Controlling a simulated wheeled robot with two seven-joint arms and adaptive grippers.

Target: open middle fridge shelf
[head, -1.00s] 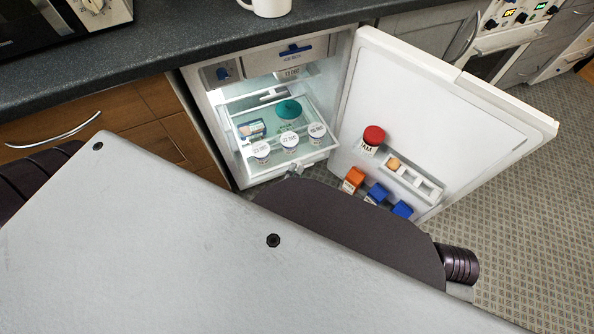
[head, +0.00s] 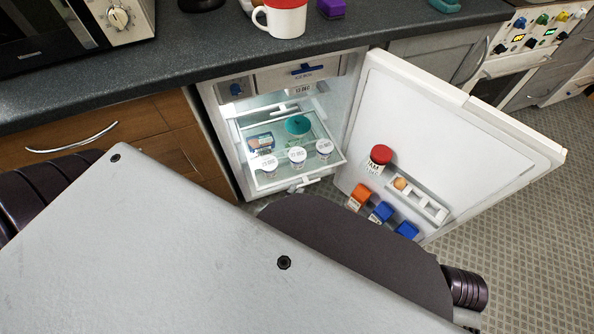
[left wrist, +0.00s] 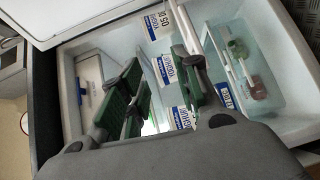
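The small fridge stands open under the counter, its white door (head: 455,135) swung out to the right. Inside, a glass shelf with a white frame (head: 328,165) holds several white-lidded yoghurts (head: 297,155), a jar with a teal lid (head: 298,125) and a blue-labelled pack (head: 260,142). In the head view my left arm hides most of my left gripper, low in front of the fridge. In the left wrist view my left gripper (left wrist: 160,65) is open, its green-padded fingers apart. Blue-and-white yoghurt labels (left wrist: 165,68) show between and beyond the fingers. My right gripper is not in view.
A red-and-white mug (head: 285,20) and a microwave (head: 75,25) stand on the dark counter (head: 190,55) above. The door holds a red-lidded jam jar (head: 380,155), an egg rack (head: 430,208) and small orange and blue boxes. Patterned floor lies right of the door.

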